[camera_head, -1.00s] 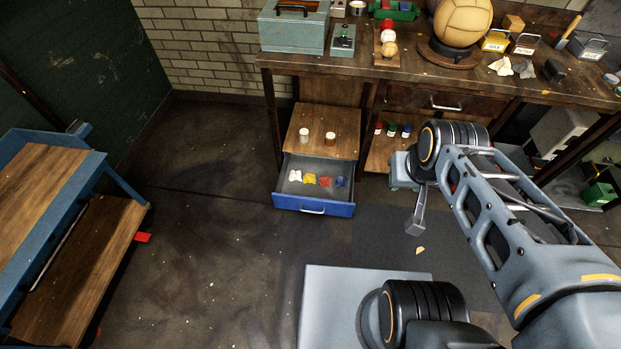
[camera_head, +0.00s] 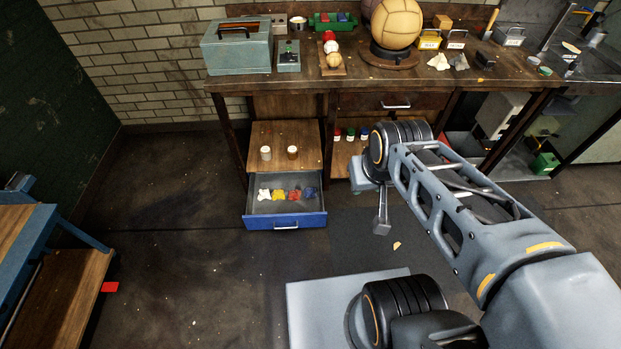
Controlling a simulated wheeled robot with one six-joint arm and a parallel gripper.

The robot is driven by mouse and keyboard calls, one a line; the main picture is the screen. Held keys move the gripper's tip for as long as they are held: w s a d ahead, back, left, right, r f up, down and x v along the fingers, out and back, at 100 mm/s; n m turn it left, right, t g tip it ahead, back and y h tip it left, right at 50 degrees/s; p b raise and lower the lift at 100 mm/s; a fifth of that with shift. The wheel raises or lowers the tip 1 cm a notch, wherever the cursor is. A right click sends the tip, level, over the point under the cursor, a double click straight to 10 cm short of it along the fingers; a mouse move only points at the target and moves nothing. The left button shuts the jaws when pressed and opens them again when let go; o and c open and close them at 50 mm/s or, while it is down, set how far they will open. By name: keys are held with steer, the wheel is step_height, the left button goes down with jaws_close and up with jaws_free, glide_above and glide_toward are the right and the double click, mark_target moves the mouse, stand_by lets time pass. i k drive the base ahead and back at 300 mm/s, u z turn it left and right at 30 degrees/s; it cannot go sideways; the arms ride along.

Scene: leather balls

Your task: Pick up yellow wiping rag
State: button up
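The yellow wiping rag (camera_head: 279,195) lies crumpled in the open blue drawer (camera_head: 286,222) under the workbench. A white rag (camera_head: 264,194) lies to its left; a red rag (camera_head: 295,194) and a blue rag (camera_head: 310,192) lie to its right. My gripper (camera_head: 381,222) hangs at the end of my arm, to the right of the drawer in the picture and apart from it. Its fingers are too small and too edge-on to show whether they are open or shut. Nothing is seen hanging from it.
Two small jars (camera_head: 266,152) stand on the wooden top above the drawer. The workbench (camera_head: 300,86) carries a toolbox (camera_head: 237,50) and a large leather ball (camera_head: 397,22). A blue-framed cart (camera_head: 62,275) stands at left. The floor before the drawer is clear.

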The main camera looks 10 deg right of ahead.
mark_target(277, 194)
steer(key=u, duration=1.75)
steer(key=i, duration=3.05)
steer(key=z, duration=0.75)
steer(key=i, duration=1.35)
steer(key=z, duration=3.55)
